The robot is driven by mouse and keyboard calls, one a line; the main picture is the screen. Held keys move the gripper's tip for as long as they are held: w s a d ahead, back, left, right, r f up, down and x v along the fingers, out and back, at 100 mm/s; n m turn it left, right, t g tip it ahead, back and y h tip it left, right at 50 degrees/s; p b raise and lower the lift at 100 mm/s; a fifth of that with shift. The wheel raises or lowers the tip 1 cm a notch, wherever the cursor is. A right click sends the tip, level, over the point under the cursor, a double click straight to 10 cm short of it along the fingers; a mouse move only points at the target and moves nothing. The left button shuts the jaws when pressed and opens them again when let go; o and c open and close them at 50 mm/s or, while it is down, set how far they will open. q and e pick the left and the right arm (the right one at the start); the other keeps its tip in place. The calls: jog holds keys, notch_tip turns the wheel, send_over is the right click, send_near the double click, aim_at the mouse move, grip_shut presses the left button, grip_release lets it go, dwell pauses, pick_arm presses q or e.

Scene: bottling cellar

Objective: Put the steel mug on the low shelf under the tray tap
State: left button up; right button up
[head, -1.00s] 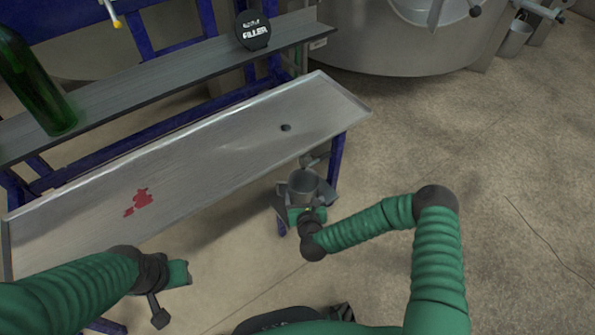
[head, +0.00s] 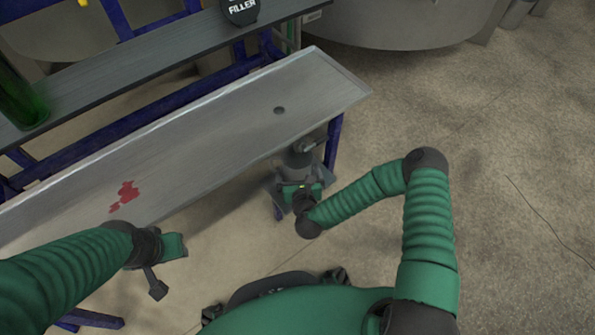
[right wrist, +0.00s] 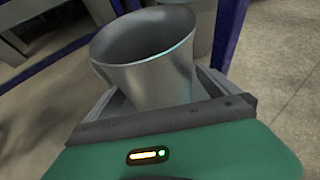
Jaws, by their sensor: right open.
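The steel mug (head: 298,160) is upright at the tray's near right side, just below the tray tap (head: 309,146), which covers part of its top. The low shelf (head: 325,176) is a grey plate showing around the mug and gripper; the mug's base is hidden, so contact cannot be seen. My right gripper (head: 299,176) is open around the mug. In the right wrist view the mug (right wrist: 155,70) stands between the two spread fingers (right wrist: 163,92), its mouth up and empty. My left gripper (head: 172,248) hangs by the tray's near edge; its fingers are unclear.
The steel tray (head: 215,135) has a drain hole and a red stain (head: 124,196). Behind it a grey ledge (head: 140,70) holds a green bottle (head: 22,100) and a black FILLER sign (head: 241,10). A blue leg (head: 333,140) stands beside the tap. Floor to the right is clear.

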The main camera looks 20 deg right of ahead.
jog(key=shift+s+r, duration=0.2)
jog(key=p+v, duration=0.6)
jog(key=v, duration=0.5)
jog(key=shift+s, duration=0.25)
jog(key=shift+a, duration=0.15)
